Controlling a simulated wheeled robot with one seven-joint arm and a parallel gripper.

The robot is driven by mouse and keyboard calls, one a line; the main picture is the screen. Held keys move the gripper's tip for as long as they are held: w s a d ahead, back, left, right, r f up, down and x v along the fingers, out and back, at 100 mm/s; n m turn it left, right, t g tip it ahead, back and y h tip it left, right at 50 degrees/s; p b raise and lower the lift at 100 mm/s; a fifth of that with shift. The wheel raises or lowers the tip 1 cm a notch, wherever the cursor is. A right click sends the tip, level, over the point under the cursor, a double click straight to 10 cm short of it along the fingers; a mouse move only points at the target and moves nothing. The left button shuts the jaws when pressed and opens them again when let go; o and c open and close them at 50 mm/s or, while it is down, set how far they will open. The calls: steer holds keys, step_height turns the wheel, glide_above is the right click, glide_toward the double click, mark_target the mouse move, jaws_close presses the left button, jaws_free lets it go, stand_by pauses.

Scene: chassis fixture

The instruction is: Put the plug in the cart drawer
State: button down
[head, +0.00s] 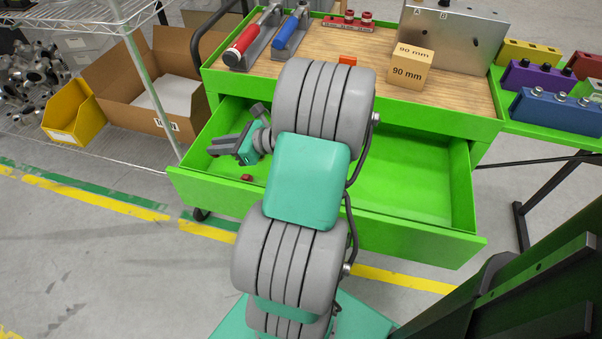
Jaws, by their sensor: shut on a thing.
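The cart drawer (415,185) is pulled open, a green tray below the wooden cart top. My gripper (213,147) is at the left end of the drawer, its fingers pointing left. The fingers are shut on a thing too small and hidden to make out. A small dark red piece (246,178), which looks like a plug, shows at the drawer's front left, apart from the fingertips. I cannot tell whether it is the task's plug. My arm hides the middle of the drawer.
On the cart top (445,98) stand a red block (348,23) with plugs, a 90 mm box (411,70), a metal plate (455,38) and red and blue-handled tools. Coloured blocks (555,108) stand at right. A shelf with a cardboard box (140,85) is at left. The drawer's right half looks empty.

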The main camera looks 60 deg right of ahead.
step_height(320, 180, down, 10)
steer(key=b, duration=0.4)
steer(key=shift+r, duration=0.15)
steer(key=c, duration=1.3)
jaws_free()
steer(key=shift+c, duration=0.2)
steer(key=p+v, duration=0.3)
steer(key=v, duration=0.8)
steer(key=shift+w+r+p, duration=0.1)
steer(key=shift+r+p, duration=0.05)
steer(key=shift+p, duration=0.25)
steer(key=shift+s, duration=0.5)
steer(key=shift+r, duration=0.1)
